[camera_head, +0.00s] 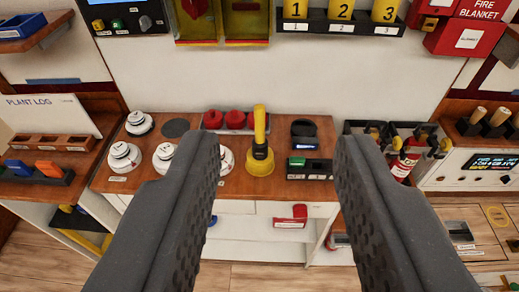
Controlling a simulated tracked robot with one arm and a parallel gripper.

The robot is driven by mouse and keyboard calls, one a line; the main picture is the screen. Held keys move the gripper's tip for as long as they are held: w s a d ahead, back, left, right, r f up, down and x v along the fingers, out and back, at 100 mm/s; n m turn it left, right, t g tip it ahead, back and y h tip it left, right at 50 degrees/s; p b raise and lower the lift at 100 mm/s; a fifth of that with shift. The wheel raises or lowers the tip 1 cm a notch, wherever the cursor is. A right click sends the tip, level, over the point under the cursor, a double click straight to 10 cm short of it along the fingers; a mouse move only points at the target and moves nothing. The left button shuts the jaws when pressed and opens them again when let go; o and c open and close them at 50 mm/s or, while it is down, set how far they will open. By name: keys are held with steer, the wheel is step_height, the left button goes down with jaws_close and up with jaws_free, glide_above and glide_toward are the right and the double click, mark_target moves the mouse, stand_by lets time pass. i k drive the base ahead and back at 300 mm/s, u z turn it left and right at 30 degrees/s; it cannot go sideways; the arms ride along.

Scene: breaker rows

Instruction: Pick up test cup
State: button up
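What looks like the test cup (260,163) stands upright on the brown wooden counter in the middle of the view. It has a wide yellow round base, a black band in the middle and a tall yellow handle (259,122). My gripper (281,143) is open, with its two dark fingers wide apart. The cup appears between the fingertips, nearer the left finger, and nothing is held. I cannot tell how far the fingers are from it. The left finger partly hides a white round device.
White round detectors (124,156) stand left of the cup, one close beside it (226,160). Red round caps (235,119) are behind it. A black holder (310,168) stands to its right. A red extinguisher (404,162) stands farther right.

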mark_target(260, 157)
steer(key=z, duration=2.4)
steer(key=k, duration=0.65)
steer(key=u, duration=1.35)
steer(key=i, duration=1)
